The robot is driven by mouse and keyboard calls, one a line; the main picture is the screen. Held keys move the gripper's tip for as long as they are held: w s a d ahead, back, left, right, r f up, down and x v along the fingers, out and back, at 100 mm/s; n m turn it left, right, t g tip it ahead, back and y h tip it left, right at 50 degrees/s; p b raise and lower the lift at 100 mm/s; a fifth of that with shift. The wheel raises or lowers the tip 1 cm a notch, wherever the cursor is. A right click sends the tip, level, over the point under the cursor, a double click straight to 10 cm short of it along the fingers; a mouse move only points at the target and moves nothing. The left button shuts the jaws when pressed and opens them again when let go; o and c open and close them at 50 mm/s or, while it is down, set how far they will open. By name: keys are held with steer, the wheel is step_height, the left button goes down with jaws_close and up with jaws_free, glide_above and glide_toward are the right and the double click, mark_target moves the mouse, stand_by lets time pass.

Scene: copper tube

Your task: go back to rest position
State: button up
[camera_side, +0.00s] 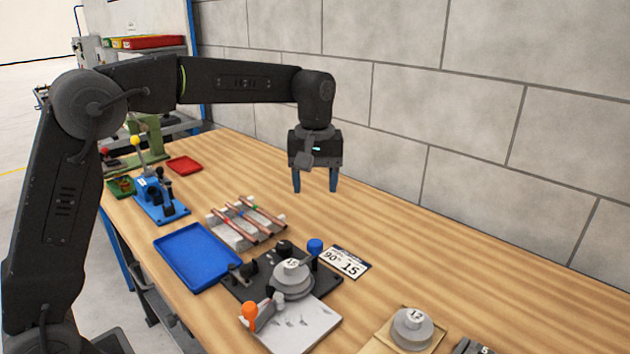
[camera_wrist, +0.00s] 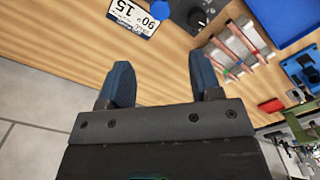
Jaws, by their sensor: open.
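My gripper (camera_side: 314,188) hangs fingers down above the back part of the wooden table, well clear of the surface. Its two blue fingers are apart and nothing is between them. In the wrist view the gripper (camera_wrist: 160,84) also shows open and empty. Several copper tubes (camera_side: 252,217) lie on a light grey rack (camera_side: 232,232) to the lower left of the gripper in the side view. The tubes also show in the wrist view (camera_wrist: 240,38).
A bending tool (camera_side: 291,276) with blue and orange knobs stands in front. Beside it are a blue tray (camera_side: 196,256) and a label card (camera_side: 345,262). A blue device (camera_side: 160,200) and red tray (camera_side: 184,164) stand left. A block wall (camera_side: 480,130) rises behind; the table's back right is clear.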

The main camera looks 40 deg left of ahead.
steer(key=s+r+m+t, duration=0.35)
steer(key=s+m, duration=0.25)
steer(key=s, duration=1.2)
steer(key=s+a+f+m+t, duration=0.1)
steer(key=s+f+m+t, duration=0.1)
steer(key=s, duration=0.6)
step_height(320, 180, down, 3)
steer(key=shift+s+r+m, duration=0.1)
steer(key=shift+s+m, duration=0.15)
steer(key=shift+m, duration=0.35)
